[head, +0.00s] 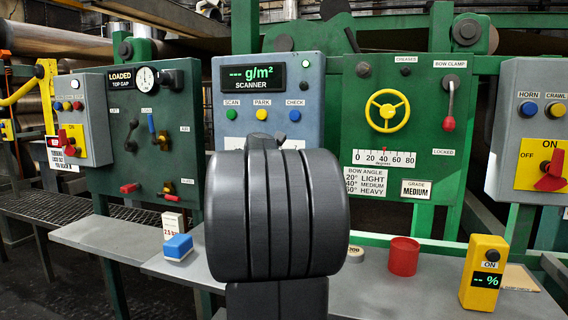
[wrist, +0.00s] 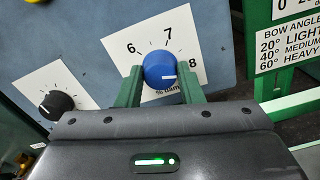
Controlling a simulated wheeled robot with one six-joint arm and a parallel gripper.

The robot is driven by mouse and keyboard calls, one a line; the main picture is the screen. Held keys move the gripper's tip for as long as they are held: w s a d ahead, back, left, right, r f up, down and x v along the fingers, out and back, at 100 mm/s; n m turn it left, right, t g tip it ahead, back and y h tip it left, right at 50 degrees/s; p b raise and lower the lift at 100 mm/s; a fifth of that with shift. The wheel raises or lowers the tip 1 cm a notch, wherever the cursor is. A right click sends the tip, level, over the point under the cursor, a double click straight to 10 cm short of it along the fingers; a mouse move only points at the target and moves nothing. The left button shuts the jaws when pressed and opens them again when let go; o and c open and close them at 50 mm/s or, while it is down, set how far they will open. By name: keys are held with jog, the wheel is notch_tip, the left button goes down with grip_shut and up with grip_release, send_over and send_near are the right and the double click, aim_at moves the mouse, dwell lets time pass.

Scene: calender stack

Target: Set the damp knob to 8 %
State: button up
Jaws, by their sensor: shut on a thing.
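The damp knob (wrist: 158,66) is a round blue knob on a white plate marked 6, 7 and 8, with "% damp" partly covered below it. Its white mark points right, to the side of the 8; I cannot tell whether it lines up exactly. My gripper (wrist: 161,84) has its green fingers shut on the knob, one on each side. In the head view my dark arm hides the knob and the gripper. A yellow meter (head: 484,273) on the ledge reads "-- %".
A black knob (wrist: 57,105) on its own white plate sits left of the blue one. In the head view, the grey scanner panel (head: 305,70) rises behind my arm. A blue-and-white block (head: 178,247) and a red cup (head: 404,257) stand on the ledge.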

jog(key=shift+f, duration=0.15)
jog(key=o, duration=1)
jog(key=shift+c, duration=0.2)
jog(key=shift+s, duration=0.1)
jog(key=v, duration=1.3)
jog(key=shift+s, duration=0.3)
jog(key=shift+a, duration=0.15)
jog(key=x, duration=1.4)
